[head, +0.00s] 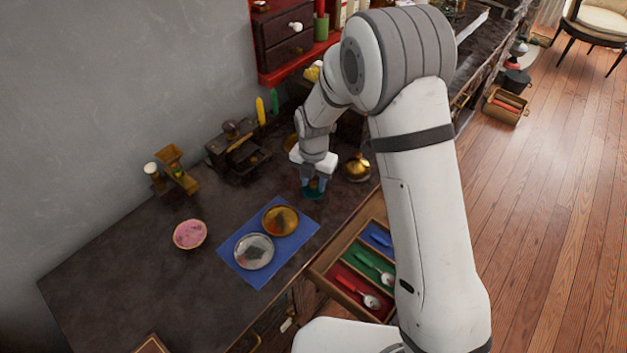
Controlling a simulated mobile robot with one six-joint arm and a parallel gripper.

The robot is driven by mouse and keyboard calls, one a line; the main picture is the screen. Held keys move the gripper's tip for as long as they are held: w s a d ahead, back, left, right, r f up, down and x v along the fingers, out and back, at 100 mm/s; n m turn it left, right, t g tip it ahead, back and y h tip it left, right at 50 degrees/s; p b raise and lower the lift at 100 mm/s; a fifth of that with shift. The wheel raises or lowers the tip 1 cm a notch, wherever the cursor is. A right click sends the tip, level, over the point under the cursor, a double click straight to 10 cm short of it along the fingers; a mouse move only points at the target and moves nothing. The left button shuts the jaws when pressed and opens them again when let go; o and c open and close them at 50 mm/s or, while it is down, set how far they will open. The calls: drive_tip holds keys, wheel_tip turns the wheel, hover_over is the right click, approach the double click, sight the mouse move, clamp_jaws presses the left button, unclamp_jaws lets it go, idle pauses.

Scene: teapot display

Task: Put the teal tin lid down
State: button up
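The teal tin lid (313,194) is a small dark teal disc with a brownish knob, near the front edge of the dark counter. My gripper (314,184) points down from above, with its bluish fingertips on either side of the knob, and appears shut on it. The fingers and wrist hide part of the lid. I cannot tell whether the lid touches the counter or hangs just above it.
A blue mat (235,269) with a gold dish (281,220) and a silver dish (254,251) lies left of the gripper. A brass pot (357,167) stands close right. An open drawer (325,272) with spoons juts out in front. Bare counter lies around the pink bowl (190,234).

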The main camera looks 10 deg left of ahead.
sight(313, 183)
wheel_tip(313, 183, up, 12)
drive_tip(key=s+d+r+m, duration=0.3)
drive_tip(key=d+r+m, duration=0.3)
drive_tip(key=d+m, duration=0.15)
drive_tip(key=s+d+r+m, duration=0.1)
drive_tip(key=s+d+m, duration=0.5)
drive_tip(key=m, duration=0.2)
drive_tip(key=s+d+r+m+t, duration=0.1)
drive_tip(key=s+d+r+m, duration=0.1)
drive_tip(key=s+d+m, duration=0.3)
drive_tip(key=s+d+r+m+t, duration=0.1)
drive_tip(key=s+d+m, duration=0.5)
drive_tip(key=m, duration=0.6)
drive_tip(key=shift+s+d+r+p, duration=0.3)
drive_tip(key=shift+s+r+p, duration=0.1)
drive_tip(key=shift+r, duration=0.2)
